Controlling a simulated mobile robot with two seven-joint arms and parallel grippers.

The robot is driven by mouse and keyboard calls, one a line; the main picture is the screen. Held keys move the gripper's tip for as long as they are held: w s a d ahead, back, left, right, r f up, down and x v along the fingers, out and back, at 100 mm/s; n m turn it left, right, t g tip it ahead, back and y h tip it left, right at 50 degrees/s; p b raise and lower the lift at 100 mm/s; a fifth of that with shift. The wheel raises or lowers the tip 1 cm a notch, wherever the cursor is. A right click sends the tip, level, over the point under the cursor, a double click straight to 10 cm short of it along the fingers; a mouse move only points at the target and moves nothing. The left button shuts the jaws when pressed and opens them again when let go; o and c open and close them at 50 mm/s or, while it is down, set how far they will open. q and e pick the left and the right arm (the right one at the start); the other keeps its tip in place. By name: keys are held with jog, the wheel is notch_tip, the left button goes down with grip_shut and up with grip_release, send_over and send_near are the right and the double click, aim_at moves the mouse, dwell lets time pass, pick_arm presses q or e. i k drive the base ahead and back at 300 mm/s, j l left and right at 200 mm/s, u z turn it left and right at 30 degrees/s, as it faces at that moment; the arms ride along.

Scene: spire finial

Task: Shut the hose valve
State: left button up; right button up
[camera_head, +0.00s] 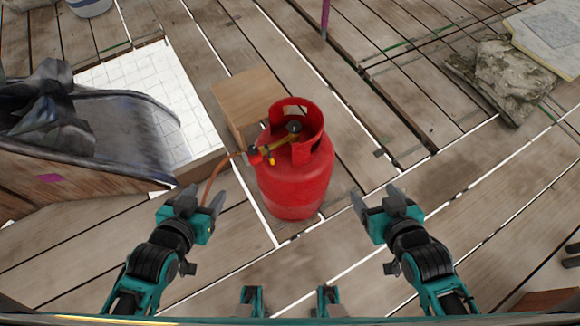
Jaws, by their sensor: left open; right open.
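A red gas cylinder (293,185) stands upright in the middle of the head view, with a red collar around its top. Inside the collar is a dark round knob (294,127) on a brass-coloured fitting. A small valve with a yellow lever (268,155) and red parts sits at the collar's left opening. An orange hose (216,174) runs from it down to the left, partly hidden behind my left gripper. My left gripper (201,194) is open and empty, left of and nearer than the cylinder. My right gripper (371,197) is open and empty, to the cylinder's right.
A wooden box (247,98) stands just behind the cylinder. A dark, bulky covered object (90,125) fills the left, beside a white tiled panel (150,85). A grey rock (505,75) lies at the upper right. The plank floor right of the cylinder is mostly clear.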

aim_at(294, 127)
jog(key=l+u, duration=0.25)
jog(key=u, duration=0.25)
jog(key=l+u, duration=0.25)
jog(key=u, duration=0.2)
jog(key=l+u, duration=0.25)
jog(key=u, duration=0.25)
